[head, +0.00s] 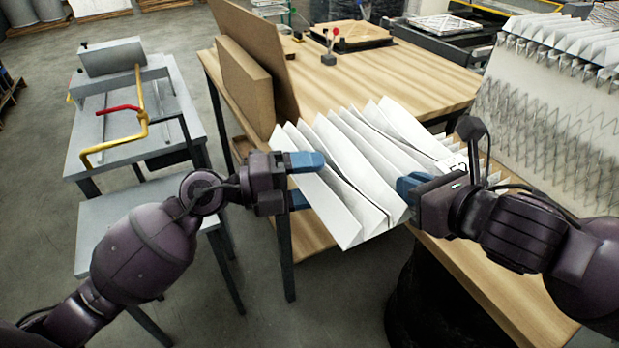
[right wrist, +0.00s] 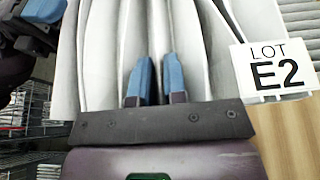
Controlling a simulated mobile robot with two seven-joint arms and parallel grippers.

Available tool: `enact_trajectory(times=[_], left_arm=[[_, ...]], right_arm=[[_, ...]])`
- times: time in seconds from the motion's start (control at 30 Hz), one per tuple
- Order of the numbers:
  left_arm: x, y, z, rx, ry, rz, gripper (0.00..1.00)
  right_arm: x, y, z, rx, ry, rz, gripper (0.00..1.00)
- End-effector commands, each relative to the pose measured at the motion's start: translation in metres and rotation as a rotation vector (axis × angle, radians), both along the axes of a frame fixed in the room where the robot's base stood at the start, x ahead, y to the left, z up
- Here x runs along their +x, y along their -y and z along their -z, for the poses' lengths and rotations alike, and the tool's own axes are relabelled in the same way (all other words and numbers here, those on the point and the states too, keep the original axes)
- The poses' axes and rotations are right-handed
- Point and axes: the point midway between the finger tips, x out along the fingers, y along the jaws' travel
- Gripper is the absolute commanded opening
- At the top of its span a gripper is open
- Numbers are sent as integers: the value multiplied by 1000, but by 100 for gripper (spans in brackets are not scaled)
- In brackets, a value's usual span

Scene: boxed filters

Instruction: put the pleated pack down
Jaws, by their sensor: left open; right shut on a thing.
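The pleated pack (head: 345,165) is a white zigzag-folded sheet at the front edge of the wooden bench, its near left end hanging past the edge. I cannot tell whether its underside touches the bench. My right gripper (head: 412,188) is shut on its near side; in the right wrist view the blue fingers (right wrist: 156,82) pinch a fold of the pack (right wrist: 105,50). A white label reading LOT E2 (right wrist: 272,66) is beside them. My left gripper (head: 309,180) is open at the pack's left end, its blue fingers apart; whether they touch it is unclear.
The wooden bench (head: 440,75) has free room behind the pack. Brown boards (head: 245,85) stand upright at its left edge. A framed filter (head: 443,25) lies at the back. A large pleated stack (head: 550,110) stands at right. A grey table (head: 95,140) with a yellow-handled tool is at left.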

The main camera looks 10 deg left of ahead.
Motion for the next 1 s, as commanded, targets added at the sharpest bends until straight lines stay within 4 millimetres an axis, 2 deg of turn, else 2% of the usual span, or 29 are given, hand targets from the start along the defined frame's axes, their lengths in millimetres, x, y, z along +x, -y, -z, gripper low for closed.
enact_trajectory(times=[0.03,0.37,0.4,0.6,0.83,0.97,1.0], left_arm=[[0,0,0,0,0,0,69],[0,0,0,0,0,0,19],[0,0,0,0,0,0,16],[0,0,0,0,0,0,16],[0,0,0,0,0,0,16],[0,0,0,1,0,0,17],[0,0,1,2,-1,0,14]], right_arm=[[0,0,0,0,0,0,0],[0,0,0,1,1,0,0],[0,0,0,1,1,0,14],[0,0,0,1,1,0,42],[0,0,-3,0,1,0,42],[1,0,-14,2,5,-1,42],[1,0,-19,1,7,-2,42]])
